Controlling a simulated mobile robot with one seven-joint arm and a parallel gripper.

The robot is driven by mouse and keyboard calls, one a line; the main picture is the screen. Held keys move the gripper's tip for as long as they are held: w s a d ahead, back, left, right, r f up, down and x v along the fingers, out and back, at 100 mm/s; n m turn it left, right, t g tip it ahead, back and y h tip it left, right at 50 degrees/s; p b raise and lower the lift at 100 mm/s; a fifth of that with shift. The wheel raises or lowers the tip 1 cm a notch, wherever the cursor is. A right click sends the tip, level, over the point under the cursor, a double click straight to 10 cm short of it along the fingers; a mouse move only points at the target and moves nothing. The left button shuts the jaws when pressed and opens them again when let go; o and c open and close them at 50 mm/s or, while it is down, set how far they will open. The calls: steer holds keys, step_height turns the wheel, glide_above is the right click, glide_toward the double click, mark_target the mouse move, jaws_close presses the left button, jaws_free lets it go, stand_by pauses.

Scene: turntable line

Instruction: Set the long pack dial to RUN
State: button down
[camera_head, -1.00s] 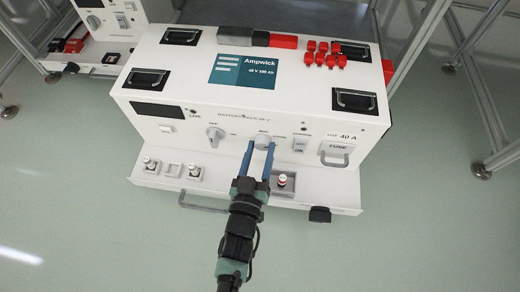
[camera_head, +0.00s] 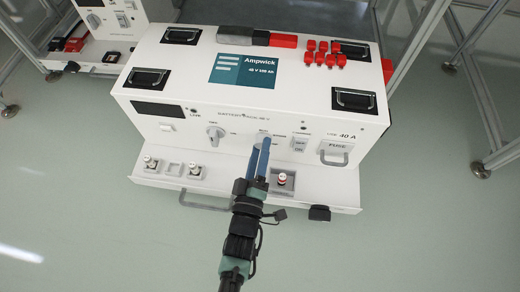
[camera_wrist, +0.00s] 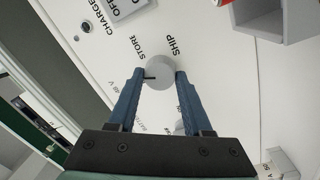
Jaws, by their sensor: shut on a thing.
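A round grey dial (camera_wrist: 160,72) sits on the white front panel of the battery pack (camera_head: 240,115). In the wrist view the words STORE and SHIP are printed beside it, and a short dark mark shows on its left side. My gripper (camera_wrist: 158,80) is shut on this dial, with one blue finger on each side. In the head view my gripper (camera_head: 261,150) hides most of the dial. No RUN label can be read in the wrist view, and print near the fingers is partly covered.
A red-topped terminal (camera_head: 282,179) stands on the lower ledge, close to my gripper's right. A drawer handle (camera_head: 205,203) projects at the front.

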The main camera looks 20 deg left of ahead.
steer(key=shift+d+f+n+b, duration=0.1)
steer(key=shift+n+b, duration=0.3)
steer(key=shift+n, duration=1.7)
steer(key=shift+c, duration=1.6)
jaws_free()
steer(key=shift+y, duration=0.3)
steer(key=shift+s, duration=0.1)
steer(key=r+p+v, duration=0.1)
steer(key=p+v, duration=0.4)
steer(key=v, duration=0.7)
steer(key=shift+s+f+p, duration=0.3)
steer(key=shift+s+f, duration=0.1)
steer(key=shift+f, duration=0.1)
